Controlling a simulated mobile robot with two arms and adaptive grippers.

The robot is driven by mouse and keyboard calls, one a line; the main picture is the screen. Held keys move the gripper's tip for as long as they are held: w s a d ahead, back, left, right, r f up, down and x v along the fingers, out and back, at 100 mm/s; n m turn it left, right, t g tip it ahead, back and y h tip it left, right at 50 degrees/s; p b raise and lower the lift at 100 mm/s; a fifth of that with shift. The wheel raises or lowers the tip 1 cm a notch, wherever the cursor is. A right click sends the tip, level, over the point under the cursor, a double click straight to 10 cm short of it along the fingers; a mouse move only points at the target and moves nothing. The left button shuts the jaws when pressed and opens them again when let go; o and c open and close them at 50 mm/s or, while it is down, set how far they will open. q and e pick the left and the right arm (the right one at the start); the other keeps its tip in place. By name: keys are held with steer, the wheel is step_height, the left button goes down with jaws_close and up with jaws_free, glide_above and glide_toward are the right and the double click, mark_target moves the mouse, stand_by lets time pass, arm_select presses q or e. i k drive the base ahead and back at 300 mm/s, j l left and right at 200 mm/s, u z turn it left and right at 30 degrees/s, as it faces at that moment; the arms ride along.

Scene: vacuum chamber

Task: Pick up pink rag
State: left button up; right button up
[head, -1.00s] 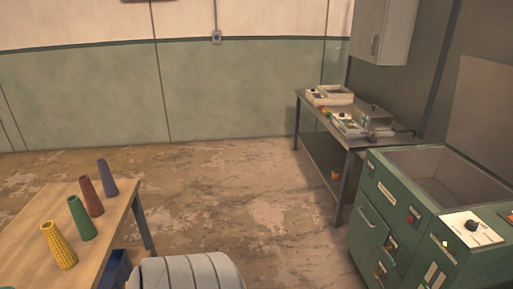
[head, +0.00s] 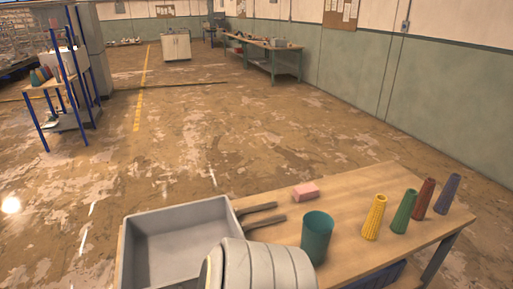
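A small pink block-shaped piece (head: 305,191), which looks like the folded pink rag, lies on the wooden table (head: 350,195) near its far edge. It is behind the teal cup and to the left of the coloured cones. Nothing is seen touching it. Neither of my grippers can be made out in the head view. A pale rounded ribbed part at the bottom middle appears to be mine and hides the near side of the table.
A grey bin (head: 178,215) stands left of the rag, with two dark bar-like pieces (head: 262,220) beside it. A teal cup (head: 316,238) and yellow (head: 374,217), green (head: 404,212), red (head: 423,199) and blue (head: 447,194) cones stand on the table. Open floor lies beyond.

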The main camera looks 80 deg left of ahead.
mark_target(309, 191)
steer(key=u, duration=2.3)
steer(key=z, duration=4.25)
steer(key=u, duration=4.15)
steer(key=l+u, duration=0.2)
steer(key=l, duration=0.1)
